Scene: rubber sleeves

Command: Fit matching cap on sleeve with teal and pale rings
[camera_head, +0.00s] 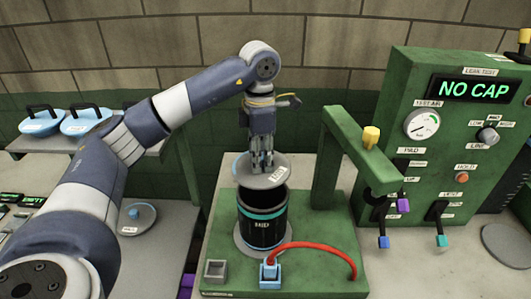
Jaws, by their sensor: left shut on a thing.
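The black sleeve (262,230) stands upright on the green test stand, with a teal ring near its top; a pale ring is hard to make out. A round grey cap (246,177) with a white label and a bluish edge at its left is above the sleeve. Dark sleeve interior shows below the cap's front edge, so the cap looks raised and apart from the rim. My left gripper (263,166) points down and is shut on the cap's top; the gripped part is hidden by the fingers. My right gripper is not in view.
The green leak test panel (459,90) at the right reads NO CAP. A green clamp arm (362,148) stands right of the sleeve. A red hose (325,247) curves in front. Light blue caps with black handles (88,121) lie on the left shelf. A grey disc (138,219) lies lower left.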

